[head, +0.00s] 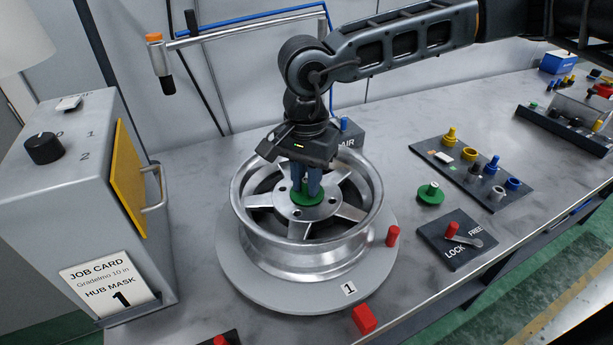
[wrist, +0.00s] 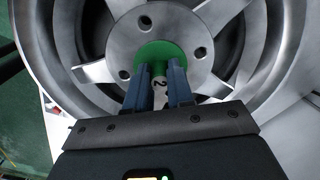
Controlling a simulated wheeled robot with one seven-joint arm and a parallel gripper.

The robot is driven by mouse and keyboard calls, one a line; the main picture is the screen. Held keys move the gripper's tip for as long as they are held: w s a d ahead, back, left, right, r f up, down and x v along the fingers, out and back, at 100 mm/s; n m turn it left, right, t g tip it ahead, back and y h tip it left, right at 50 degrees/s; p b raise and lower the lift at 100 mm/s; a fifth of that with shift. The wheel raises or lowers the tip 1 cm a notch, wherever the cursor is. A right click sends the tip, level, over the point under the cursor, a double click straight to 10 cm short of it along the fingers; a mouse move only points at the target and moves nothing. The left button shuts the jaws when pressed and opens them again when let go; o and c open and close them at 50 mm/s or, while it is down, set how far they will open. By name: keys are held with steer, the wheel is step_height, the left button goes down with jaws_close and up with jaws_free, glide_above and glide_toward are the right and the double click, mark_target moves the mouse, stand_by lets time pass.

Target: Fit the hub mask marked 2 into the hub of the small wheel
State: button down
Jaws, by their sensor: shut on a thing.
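My gripper (head: 306,190) points down over the middle of the silver spoked wheel (head: 265,262). It is shut on a green hub mask (head: 307,200). In the wrist view my fingers (wrist: 161,85) hold its grey knob marked 2 (wrist: 160,88), and its green disc (wrist: 152,54) covers the wheel's hub. The disc looks at or just above the hub face; I cannot tell if it is seated. The wheel lies flat on a grey round plate labelled 1 (head: 349,289). No other wheel is in view.
A second green mask (head: 431,194) lies on the bench to the right. A LOCK/FREE lever (head: 462,240), a dark board of coloured plugs (head: 470,172) and red stops (head: 364,319) stand nearby. A grey box (head: 85,190) at left bears a job card (head: 107,284) reading HUB MASK 1.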

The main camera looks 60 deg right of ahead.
steer(key=shift+f, duration=0.15)
steer(key=c, duration=1)
jaws_free()
steer(key=shift+r, duration=0.3)
step_height(320, 180, up, 12)
steer(key=b, duration=0.1)
steer(key=shift+f, duration=0.15)
